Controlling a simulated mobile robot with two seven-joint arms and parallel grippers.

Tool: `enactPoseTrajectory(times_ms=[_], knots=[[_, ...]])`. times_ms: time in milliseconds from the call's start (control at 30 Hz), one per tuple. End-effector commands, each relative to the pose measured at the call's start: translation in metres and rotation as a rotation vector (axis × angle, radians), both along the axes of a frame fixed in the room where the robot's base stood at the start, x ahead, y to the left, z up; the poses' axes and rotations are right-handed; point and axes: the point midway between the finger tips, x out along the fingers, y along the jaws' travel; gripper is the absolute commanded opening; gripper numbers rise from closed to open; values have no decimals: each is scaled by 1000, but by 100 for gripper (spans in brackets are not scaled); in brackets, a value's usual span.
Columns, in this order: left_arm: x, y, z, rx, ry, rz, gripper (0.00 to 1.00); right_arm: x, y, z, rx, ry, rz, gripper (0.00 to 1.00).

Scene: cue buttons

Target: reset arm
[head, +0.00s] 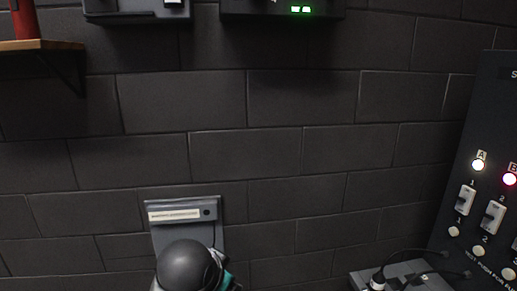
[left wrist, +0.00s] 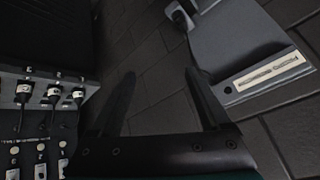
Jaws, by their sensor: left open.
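My left gripper (left wrist: 160,74) shows in the left wrist view with its two dark fingers spread apart and nothing between them. A dark brick wall lies beyond the fingers. In the head view, a dark rounded part with a teal patch at the bottom looks like my left arm; its fingers cannot be made out there. It overlaps the lower part of a grey wall plate (head: 159,233) with a pale label. My right arm and gripper are not in view.
A grey box (head: 399,272) with cables sits low right. A wooden shelf (head: 30,45) juts out upper left. The middle wall is bare.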

Motion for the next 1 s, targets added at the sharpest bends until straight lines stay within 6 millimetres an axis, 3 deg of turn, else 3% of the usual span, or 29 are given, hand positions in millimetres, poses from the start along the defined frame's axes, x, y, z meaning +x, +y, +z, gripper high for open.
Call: enactPoseTrajectory(times_ms=[33, 100, 300, 600, 867, 1000], knots=[[-17, 7, -20, -15, 34, 23, 80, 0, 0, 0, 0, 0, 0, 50], [-38, 16, -41, -34, 72, 56, 80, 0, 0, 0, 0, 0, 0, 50], [-104, 41, -90, -76, 172, 151, 80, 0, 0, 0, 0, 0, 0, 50], [-196, 70, -127, -100, 290, 266, 80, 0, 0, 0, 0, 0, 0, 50], [-251, 86, -136, -98, 356, 329, 80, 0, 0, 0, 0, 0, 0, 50], [-244, 85, -179, -96, 371, 330, 80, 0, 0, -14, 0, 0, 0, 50]])
